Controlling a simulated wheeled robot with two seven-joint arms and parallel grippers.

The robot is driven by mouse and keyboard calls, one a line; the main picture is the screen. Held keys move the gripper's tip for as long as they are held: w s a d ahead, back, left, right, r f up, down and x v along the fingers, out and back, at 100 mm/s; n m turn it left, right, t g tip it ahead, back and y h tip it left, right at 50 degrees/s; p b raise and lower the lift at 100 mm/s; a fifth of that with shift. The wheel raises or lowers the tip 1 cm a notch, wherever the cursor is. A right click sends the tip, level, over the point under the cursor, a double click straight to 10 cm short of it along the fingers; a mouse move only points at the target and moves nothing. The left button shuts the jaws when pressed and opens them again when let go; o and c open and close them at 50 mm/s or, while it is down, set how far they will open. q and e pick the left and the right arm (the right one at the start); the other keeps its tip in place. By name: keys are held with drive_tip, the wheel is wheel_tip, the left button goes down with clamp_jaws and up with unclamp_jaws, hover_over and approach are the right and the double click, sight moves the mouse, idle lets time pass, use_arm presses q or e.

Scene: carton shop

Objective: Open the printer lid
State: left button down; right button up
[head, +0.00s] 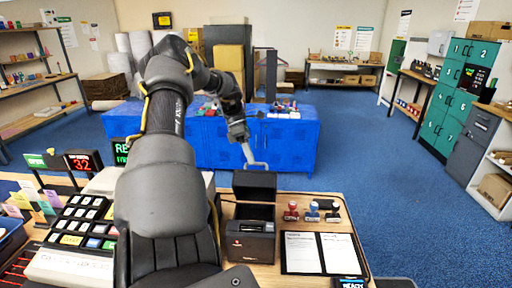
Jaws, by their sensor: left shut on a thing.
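The printer (249,241) is a small black box on the wooden counter, just right of my left arm. Its lid (254,187) stands raised and roughly upright at the back of the body, with the dark inside of the printer showing below it. My left gripper (255,165) reaches over from the left and is at the top edge of the lid, shut on it. The exact contact is small and hard to make out. My right gripper is not in view.
Several stamps (312,211) stand right of the printer, behind an open black folder (320,253) with white pages. A keypad register (78,236) is at the left. A blue cabinet (290,142) stands beyond the counter, with open blue floor to the right.

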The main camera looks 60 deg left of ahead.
use_arm(q)
drive_tip(key=w+a+f+b, duration=0.3)
drive_tip(key=a+f+b, duration=0.1)
drive_tip(key=a+b, duration=0.1)
drive_tip(key=shift+w+a, duration=0.15)
drive_tip(key=shift+a, duration=0.3)
drive_tip(key=shift+f, duration=0.15)
drive_tip(key=c, duration=1.5)
unclamp_jaws()
drive_tip(key=shift+r, duration=0.2)
drive_tip(key=shift+a, duration=0.1)
drive_tip(key=shift+b+v, duration=0.9)
drive_tip(key=shift+v, duration=2.85)
drive_tip(key=shift+f, duration=0.1)
